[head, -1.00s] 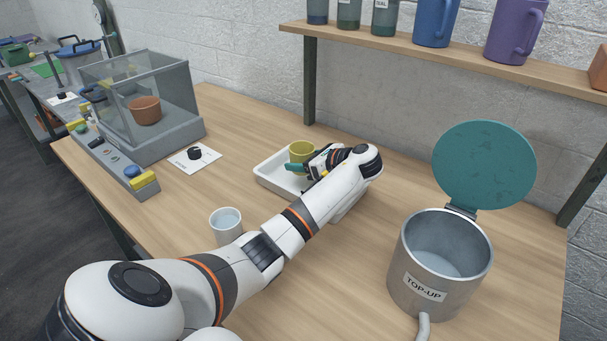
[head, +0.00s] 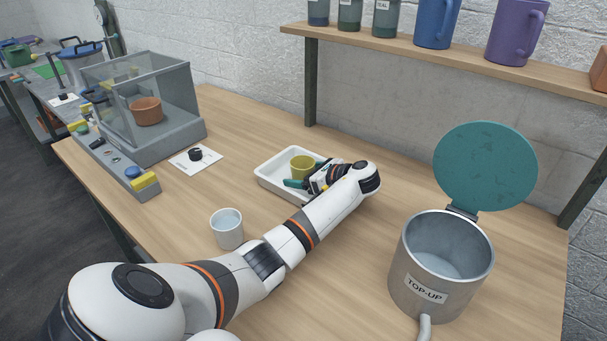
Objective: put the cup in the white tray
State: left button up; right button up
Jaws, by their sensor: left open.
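A yellow-green cup (head: 302,166) stands upright in the white tray (head: 270,184), near its middle. My left gripper (head: 307,174) reaches in from the right with its teal fingers low at the cup, one on the near side and one partly hidden behind it. The fingers are open; whether they still touch the cup cannot be told. The gripper and forearm hide the right part of the tray. A white cup (head: 227,232) with pale blue inside stands on the table in front of the tray. My right gripper is not in view.
A steel TOP-UP pot (head: 405,273) with its teal lid (head: 486,165) raised stands at the right. A clear case (head: 112,100) holding a terracotta pot (head: 146,111) is at the left. A black knob (head: 195,154) on a white card lies between case and tray. A shelf (head: 430,55) with mugs overhangs behind.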

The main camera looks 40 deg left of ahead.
pick_arm(q)
jog(key=shift+r, duration=0.1)
jog(key=v, duration=1.2)
jog(key=shift+r, duration=0.2)
